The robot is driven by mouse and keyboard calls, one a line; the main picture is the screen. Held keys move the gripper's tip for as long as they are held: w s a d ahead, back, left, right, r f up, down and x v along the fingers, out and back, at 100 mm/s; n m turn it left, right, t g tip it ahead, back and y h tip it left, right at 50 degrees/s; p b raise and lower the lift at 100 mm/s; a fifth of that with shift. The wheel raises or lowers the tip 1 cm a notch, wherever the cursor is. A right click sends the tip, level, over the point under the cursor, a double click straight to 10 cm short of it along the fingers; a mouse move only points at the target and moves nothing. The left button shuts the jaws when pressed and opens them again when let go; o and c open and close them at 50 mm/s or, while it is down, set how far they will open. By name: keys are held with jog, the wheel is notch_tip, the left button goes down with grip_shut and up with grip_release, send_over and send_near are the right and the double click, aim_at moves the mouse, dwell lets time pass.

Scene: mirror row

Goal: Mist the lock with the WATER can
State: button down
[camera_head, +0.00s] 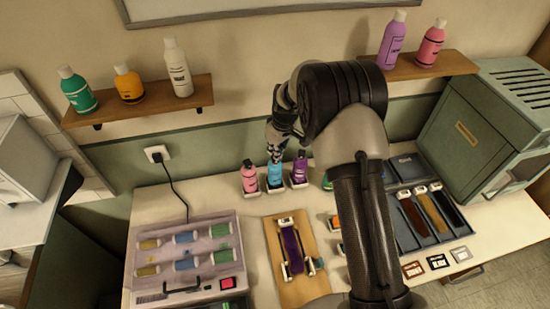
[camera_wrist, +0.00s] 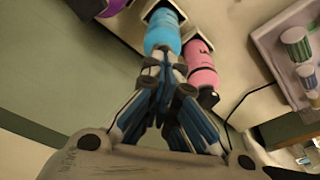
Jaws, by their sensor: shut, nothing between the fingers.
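A blue can (camera_head: 275,175) stands between a pink can (camera_head: 250,178) and a purple can (camera_head: 299,170) at the back of the table; I cannot read their labels. A purple lock of hair (camera_head: 292,250) lies clamped on a wooden board (camera_head: 278,290). My gripper (camera_head: 275,154) is shut and empty, right at the blue can's top. In the wrist view the fingertips (camera_wrist: 164,58) lie over one end of the blue can (camera_wrist: 162,30); I cannot tell whether they touch. The pink can (camera_wrist: 203,66) is close beside them.
A clear case (camera_head: 225,232) of rollers is at the left. A dark tray (camera_head: 440,236) with hair swatches and a green cabinet (camera_head: 472,125) are at the right. Wall shelves hold bottles. My arm hides part of the table right of the board.

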jog(key=shift+f, duration=0.4)
jog(key=shift+r+p, duration=1.45)
jog(key=shift+r, duration=2.15)
